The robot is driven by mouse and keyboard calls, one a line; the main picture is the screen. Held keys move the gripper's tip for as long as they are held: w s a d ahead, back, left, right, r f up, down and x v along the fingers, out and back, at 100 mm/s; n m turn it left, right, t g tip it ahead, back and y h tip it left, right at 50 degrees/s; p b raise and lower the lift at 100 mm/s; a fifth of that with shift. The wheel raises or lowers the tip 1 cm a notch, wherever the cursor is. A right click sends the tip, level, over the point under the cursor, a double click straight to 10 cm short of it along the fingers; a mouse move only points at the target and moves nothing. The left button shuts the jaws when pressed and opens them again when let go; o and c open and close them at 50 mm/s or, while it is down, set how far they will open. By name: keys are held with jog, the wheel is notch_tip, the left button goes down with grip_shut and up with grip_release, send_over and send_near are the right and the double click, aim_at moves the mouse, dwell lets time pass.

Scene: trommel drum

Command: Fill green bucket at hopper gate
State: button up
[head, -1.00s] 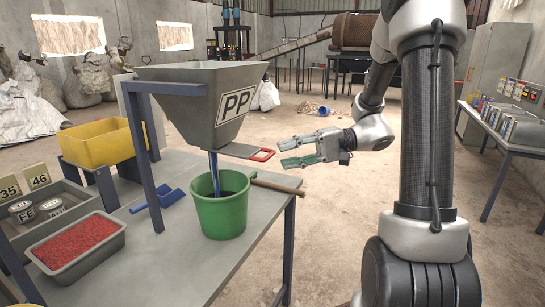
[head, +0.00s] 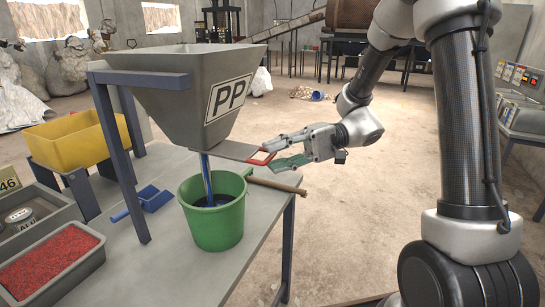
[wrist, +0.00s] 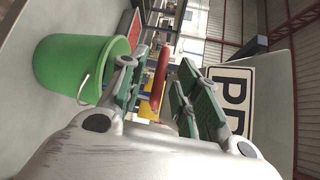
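The green bucket (head: 213,230) stands upright on the grey table under the grey hopper (head: 180,95) marked PP. A blue stream (head: 206,176) falls from the hopper's outlet into the bucket, where dark blue material (head: 210,201) shows; its exact level is hard to tell. The gate plate (head: 228,150) sticks out to the right below the hopper and ends in a red handle (head: 262,158). My gripper (head: 269,155) is open at this handle. In the wrist view the red handle (wrist: 160,68) lies between my parted fingers (wrist: 163,58), with the bucket (wrist: 75,65) to the left.
A wooden rod (head: 277,186) sticks out past the table edge behind the bucket. A blue scoop (head: 150,199), a yellow bin (head: 75,152) and a tray of red pellets (head: 50,265) are to the left. The hopper's blue frame leg (head: 120,170) stands left of the bucket.

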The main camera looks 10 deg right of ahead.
aim_at(256, 152)
jog(key=shift+x, duration=1.05)
grip_shut()
jog(key=w+a, duration=0.1)
jog(key=a, duration=0.1)
jog(key=w+a, duration=0.1)
jog(key=shift+w+a, duration=0.3)
jog(key=shift+a, duration=0.1)
grip_release()
jog(key=shift+a, duration=0.1)
